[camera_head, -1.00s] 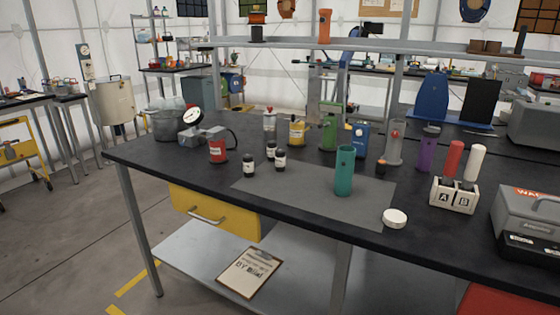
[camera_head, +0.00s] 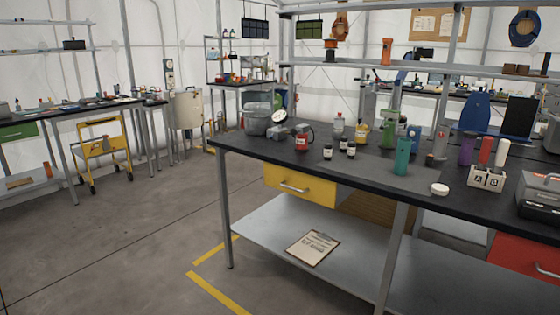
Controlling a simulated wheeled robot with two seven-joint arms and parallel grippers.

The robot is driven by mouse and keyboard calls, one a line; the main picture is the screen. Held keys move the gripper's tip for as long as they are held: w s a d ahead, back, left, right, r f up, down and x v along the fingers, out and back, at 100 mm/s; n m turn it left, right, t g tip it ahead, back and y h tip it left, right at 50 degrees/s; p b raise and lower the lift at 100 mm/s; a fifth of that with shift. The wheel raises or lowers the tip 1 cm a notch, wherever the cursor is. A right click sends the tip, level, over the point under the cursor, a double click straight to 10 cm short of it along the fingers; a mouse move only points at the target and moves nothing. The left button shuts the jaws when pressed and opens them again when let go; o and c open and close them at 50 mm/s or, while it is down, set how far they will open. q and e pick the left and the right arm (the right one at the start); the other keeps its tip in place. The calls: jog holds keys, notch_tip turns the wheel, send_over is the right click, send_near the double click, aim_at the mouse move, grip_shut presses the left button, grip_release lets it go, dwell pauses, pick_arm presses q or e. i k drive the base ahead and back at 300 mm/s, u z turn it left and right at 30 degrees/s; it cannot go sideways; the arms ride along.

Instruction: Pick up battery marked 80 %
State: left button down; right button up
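No battery with a readable 80 % mark shows in the head view. A teal cylinder (camera_head: 402,156) stands upright on the grey mat of the dark workbench (camera_head: 263,153); I cannot tell whether it is a battery. A red cylinder (camera_head: 486,150) and a white cylinder (camera_head: 502,152) stand in a white holder (camera_head: 485,178) marked A and B. Any marks on these are too small to read. Neither of my grippers is in view.
A yellow drawer (camera_head: 300,187) hangs under the bench, above a low shelf with a clipboard (camera_head: 311,248). Small jars and a red mug (camera_head: 301,142) stand on top. A yellow cart (camera_head: 100,150) and another table (camera_head: 70,112) are at the left. Open floor lies at the front left.

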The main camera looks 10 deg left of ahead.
aim_at(351, 153)
jog(key=z, duration=0.75)
jog(key=i, duration=1.3)
jog(key=u, duration=0.25)
